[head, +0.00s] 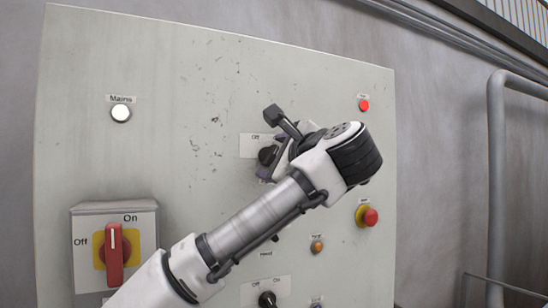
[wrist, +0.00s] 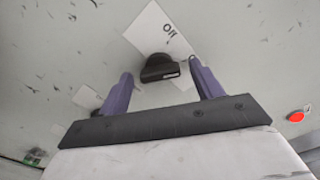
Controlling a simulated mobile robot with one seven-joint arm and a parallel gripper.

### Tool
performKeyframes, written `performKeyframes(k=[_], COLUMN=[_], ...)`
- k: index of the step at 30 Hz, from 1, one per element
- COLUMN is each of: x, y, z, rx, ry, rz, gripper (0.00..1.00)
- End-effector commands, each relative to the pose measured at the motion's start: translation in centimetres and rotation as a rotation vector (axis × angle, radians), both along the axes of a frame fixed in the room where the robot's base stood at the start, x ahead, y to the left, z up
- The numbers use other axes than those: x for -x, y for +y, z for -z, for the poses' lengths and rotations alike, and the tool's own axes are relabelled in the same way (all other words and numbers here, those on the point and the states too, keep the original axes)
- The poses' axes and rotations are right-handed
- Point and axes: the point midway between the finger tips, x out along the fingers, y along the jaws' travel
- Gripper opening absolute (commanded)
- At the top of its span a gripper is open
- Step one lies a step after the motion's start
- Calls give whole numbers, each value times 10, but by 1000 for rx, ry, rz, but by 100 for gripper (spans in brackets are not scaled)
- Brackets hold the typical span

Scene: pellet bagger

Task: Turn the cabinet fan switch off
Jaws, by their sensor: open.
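A black rotary switch knob (head: 267,155) sits on the grey cabinet front, by a white label reading "Off". The rest of this label is hidden by my arm, so I cannot read whether it names the fan. In the wrist view the same knob (wrist: 158,66) shows a white pointer mark at its right end. My gripper (wrist: 161,70) is open, with one purple finger on each side of the knob. A gap shows beside the knob on both sides. In the head view my gripper (head: 266,174) is mostly hidden behind my wrist.
A red-handled main switch (head: 114,254) is at lower left, under a white Mains lamp (head: 121,113). Another black knob (head: 267,299) with Off and On is below. A red mushroom button (head: 369,216), an orange button (head: 317,246) and a red lamp (head: 364,105) are at right.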

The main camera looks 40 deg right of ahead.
Motion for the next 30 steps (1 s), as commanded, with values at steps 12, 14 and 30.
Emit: performKeyframes(k=[12,14,30], x=[0,0,0], y=[0,0,-1], z=[0,0,2], rx=[0,0,213], ry=[0,0,54], rz=[0,0,3], gripper=[21,21,21])
